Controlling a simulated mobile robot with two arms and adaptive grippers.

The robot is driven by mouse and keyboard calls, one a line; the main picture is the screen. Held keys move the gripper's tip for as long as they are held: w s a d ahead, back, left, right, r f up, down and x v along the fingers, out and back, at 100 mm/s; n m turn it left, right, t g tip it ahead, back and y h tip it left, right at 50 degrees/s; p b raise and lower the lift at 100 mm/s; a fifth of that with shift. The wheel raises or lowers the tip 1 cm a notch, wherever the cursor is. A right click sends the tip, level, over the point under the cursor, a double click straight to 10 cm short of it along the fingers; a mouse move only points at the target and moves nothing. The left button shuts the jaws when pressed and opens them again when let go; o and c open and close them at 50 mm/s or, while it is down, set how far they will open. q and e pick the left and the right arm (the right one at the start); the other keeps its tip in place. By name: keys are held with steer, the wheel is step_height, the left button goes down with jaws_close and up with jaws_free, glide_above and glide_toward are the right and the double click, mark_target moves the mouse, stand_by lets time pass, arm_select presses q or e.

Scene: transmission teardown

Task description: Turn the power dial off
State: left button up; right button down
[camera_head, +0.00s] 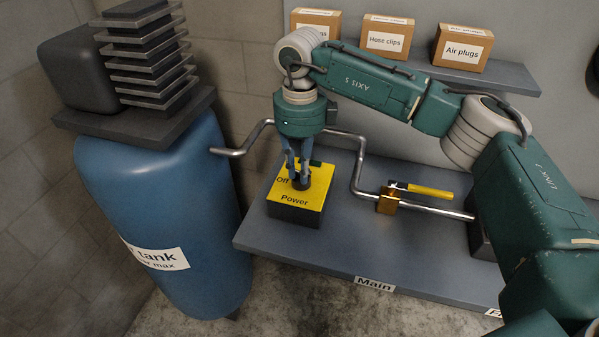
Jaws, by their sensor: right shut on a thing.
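The power dial (301,183) is a small dark knob on top of a yellow-topped box (307,204) labelled "Power", with "Off" at its left. My right gripper (301,176) points down from above and is shut on the dial. Its fingers cover much of the knob, so I cannot tell which way the dial points. A dark green patch shows behind the fingers on the yellow top. My left gripper does not show.
A blue tank (160,220) with a finned compressor stands at the left. A metal pipe runs behind the box to a brass valve with a yellow handle (430,190). Labelled cardboard boxes (388,37) sit on a shelf behind. The grey bench (330,249) is clear in front.

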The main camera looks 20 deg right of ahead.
steer(key=shift+r+n+b, duration=0.1)
steer(key=shift+n+b, duration=0.35)
steer(key=shift+n, duration=1.05)
steer(key=c, duration=1.7)
jaws_free()
steer(key=shift+o, duration=0.2)
step_height(320, 180, up, 12)
